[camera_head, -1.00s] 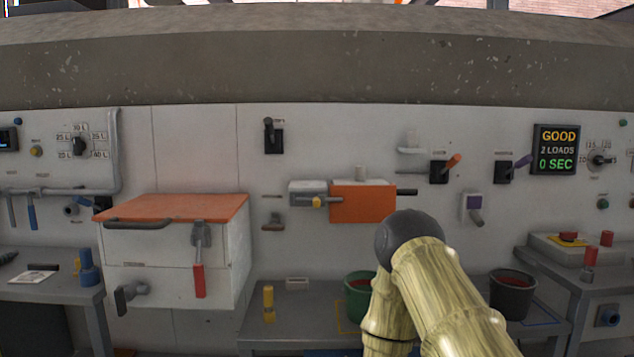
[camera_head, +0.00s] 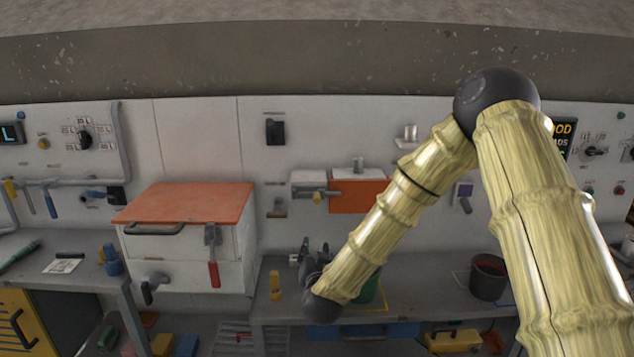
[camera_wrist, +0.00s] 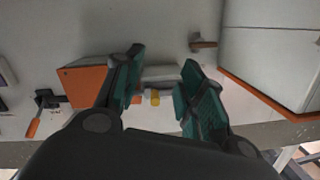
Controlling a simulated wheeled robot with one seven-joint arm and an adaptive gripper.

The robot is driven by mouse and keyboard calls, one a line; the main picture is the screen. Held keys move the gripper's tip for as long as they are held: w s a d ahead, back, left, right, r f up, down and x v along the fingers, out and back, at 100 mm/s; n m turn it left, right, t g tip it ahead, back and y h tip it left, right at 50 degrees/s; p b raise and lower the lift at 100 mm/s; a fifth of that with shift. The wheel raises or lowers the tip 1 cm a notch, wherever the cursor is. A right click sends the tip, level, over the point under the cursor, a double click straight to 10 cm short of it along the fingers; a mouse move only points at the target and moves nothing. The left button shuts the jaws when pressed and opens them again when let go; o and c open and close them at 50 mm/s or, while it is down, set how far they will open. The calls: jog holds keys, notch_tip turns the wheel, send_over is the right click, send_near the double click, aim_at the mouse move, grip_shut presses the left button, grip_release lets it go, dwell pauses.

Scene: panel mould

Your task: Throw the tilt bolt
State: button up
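The bolt (camera_head: 309,180) is a grey housing with a rod and a yellow knob (camera_head: 318,196), on the wall panel at the left of an orange box (camera_head: 352,203). In the wrist view, which is turned over, the bolt (camera_wrist: 160,76) and its yellow knob (camera_wrist: 155,97) show in the gap between my fingers, beyond them. My gripper (camera_wrist: 162,58) is open, with its teal finger pads apart and nothing held. In the head view my gripper (camera_head: 306,262) is below the bolt, partly hidden by my arm.
A white cabinet with an orange lid (camera_head: 188,203) stands left of the bolt. A small grey latch (camera_head: 277,208) lies between them. Below are a bench (camera_head: 420,290), a yellow post (camera_head: 275,285), a green bucket (camera_head: 368,290) and a dark bucket (camera_head: 488,278).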

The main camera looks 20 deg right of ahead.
jog(key=m+t+h+p, duration=0.1)
jog(key=h+p, duration=0.1)
send_near(317, 201)
jog(key=p+x, duration=0.3)
jog(key=x, duration=0.8)
jog(key=shift+w, duration=0.1)
grip_shut()
